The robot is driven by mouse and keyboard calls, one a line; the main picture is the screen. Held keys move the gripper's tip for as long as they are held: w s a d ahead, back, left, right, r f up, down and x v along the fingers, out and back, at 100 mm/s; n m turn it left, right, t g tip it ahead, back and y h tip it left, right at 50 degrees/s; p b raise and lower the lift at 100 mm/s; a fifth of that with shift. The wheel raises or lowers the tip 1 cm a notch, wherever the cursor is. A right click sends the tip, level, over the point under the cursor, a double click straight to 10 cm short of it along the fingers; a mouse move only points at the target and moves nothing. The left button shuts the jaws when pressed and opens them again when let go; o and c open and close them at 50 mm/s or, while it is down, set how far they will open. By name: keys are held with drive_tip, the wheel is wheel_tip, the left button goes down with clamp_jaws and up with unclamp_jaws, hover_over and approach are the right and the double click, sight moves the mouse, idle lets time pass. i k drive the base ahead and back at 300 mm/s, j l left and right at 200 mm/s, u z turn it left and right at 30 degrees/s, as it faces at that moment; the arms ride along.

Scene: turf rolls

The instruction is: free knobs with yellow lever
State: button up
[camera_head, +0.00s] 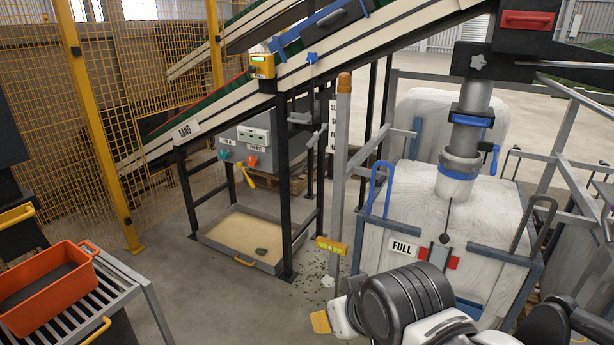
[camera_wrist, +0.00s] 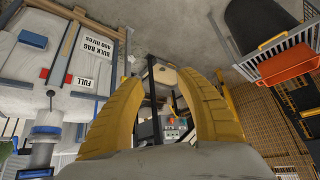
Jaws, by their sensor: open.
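A grey cabinet under the sloping conveyor carries a teal knob (camera_head: 224,154) and an orange knob (camera_head: 252,161) on its front. A yellow lever (camera_head: 245,175) hangs at a slant just below and between them. In the wrist view the cabinet front (camera_wrist: 172,127) shows small and upside down between my fingers; its knobs are too small to tell apart. My gripper (camera_wrist: 160,75) is open and empty, its two yellow fingers spread apart. In the head view only a yellow fingertip (camera_head: 320,322) shows at the bottom, well short of the cabinet and to its right.
A sand tray (camera_head: 243,240) lies on the floor below the cabinet. Black frame legs (camera_head: 284,190) and a grey post (camera_head: 340,170) stand right of the cabinet. A full bulk bag (camera_head: 400,205) stands at right, an orange crate (camera_head: 45,300) on a slatted table at left.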

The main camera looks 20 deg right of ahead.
sight(248, 178)
drive_tip(key=i+l, duration=0.15)
drive_tip(key=i, duration=0.45)
drive_tip(key=i+l, duration=0.2)
drive_tip(key=i, duration=0.4)
drive_tip(key=i+l+z, duration=0.1)
drive_tip(key=i, duration=0.5)
drive_tip(key=i+l, duration=0.2)
drive_tip(key=i, duration=0.4)
